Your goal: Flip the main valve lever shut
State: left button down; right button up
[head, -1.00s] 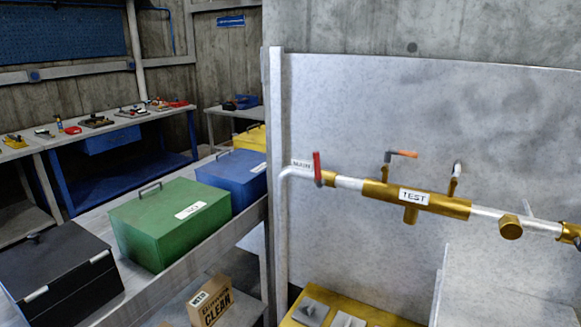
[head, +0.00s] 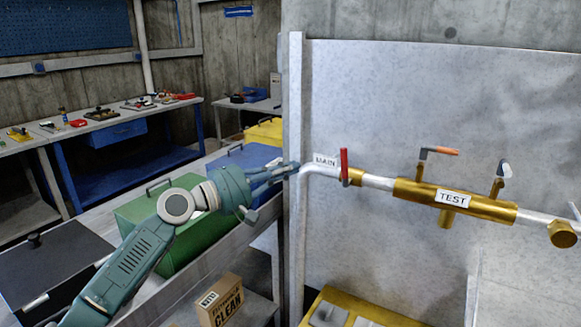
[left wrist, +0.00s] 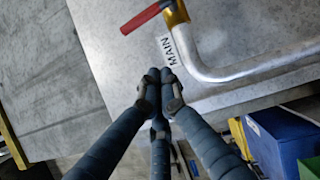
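The main valve lever (head: 344,167) is a red handle standing upright, crosswise to the pipe, just right of the MAIN label (head: 325,160). In the left wrist view the red lever (left wrist: 146,18) shows at the top, above the label (left wrist: 169,50). My left gripper (head: 292,168) is left of the lever, near the pipe's bend, and apart from the lever. Its fingertips are together in the left wrist view (left wrist: 160,76), with nothing between them. My right gripper is not in view.
The brass TEST section (head: 480,208) carries an orange-handled lever (head: 440,150) and a grey-tipped one (head: 502,170). A metal post (head: 296,110) edges the panel (head: 400,90). Green (head: 130,213), blue (head: 236,158) and black (head: 75,246) boxes stand on the left bench.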

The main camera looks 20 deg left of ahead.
aim_at(347, 165)
pick_arm(q)
jog(key=w+d+p, duration=0.4)
jog(key=d+p, duration=0.1)
jog(key=d, duration=0.3)
jog(key=shift+w+r, duration=0.2)
jog(key=shift+r, duration=0.25)
jog(key=shift+w+f, duration=0.1)
